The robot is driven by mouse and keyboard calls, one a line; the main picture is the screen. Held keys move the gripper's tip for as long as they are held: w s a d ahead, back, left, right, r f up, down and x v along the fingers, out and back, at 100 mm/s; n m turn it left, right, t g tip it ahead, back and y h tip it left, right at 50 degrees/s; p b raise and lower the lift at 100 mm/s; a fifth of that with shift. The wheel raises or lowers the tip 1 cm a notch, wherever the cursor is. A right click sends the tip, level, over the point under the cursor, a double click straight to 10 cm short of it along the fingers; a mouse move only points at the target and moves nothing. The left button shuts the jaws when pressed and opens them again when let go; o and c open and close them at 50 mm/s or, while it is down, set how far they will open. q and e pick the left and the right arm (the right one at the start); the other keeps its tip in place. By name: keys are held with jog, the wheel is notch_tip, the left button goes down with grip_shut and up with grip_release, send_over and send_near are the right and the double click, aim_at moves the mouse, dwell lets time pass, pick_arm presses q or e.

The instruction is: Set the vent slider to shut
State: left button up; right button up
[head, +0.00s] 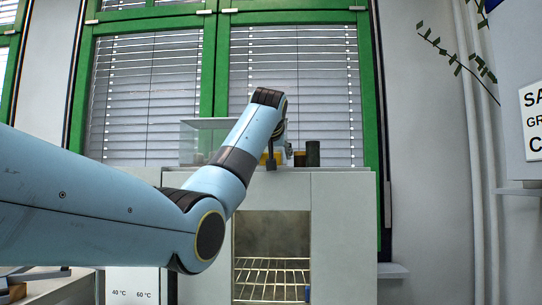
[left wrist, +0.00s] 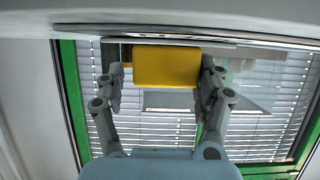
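A yellow block-like handle, seemingly the vent slider (left wrist: 167,67), sits against a pale surface in the left wrist view. It also shows in the head view (head: 264,159), partly hidden by my arm, on top of a grey cabinet (head: 340,205). My left gripper (left wrist: 160,76) is open, with one finger on each side of the yellow handle. A gap shows beside the left-hand finger; the right-hand finger is close, and I cannot tell if it touches. In the head view my left gripper (head: 275,152) is mostly hidden by its wrist. My right gripper is not in view.
The cabinet has an open chamber with a wire rack (head: 270,275). A clear box (head: 197,142) and a dark cylinder (head: 313,154) stand on top, near the handle. A panel marked 40 °C and 60 °C (head: 133,284) is at lower left. A blinded window is behind.

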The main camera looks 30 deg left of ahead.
pick_arm(q)
jog(key=shift+o, duration=0.5)
jog(key=shift+w+d, duration=0.1)
jog(key=v, duration=1.2)
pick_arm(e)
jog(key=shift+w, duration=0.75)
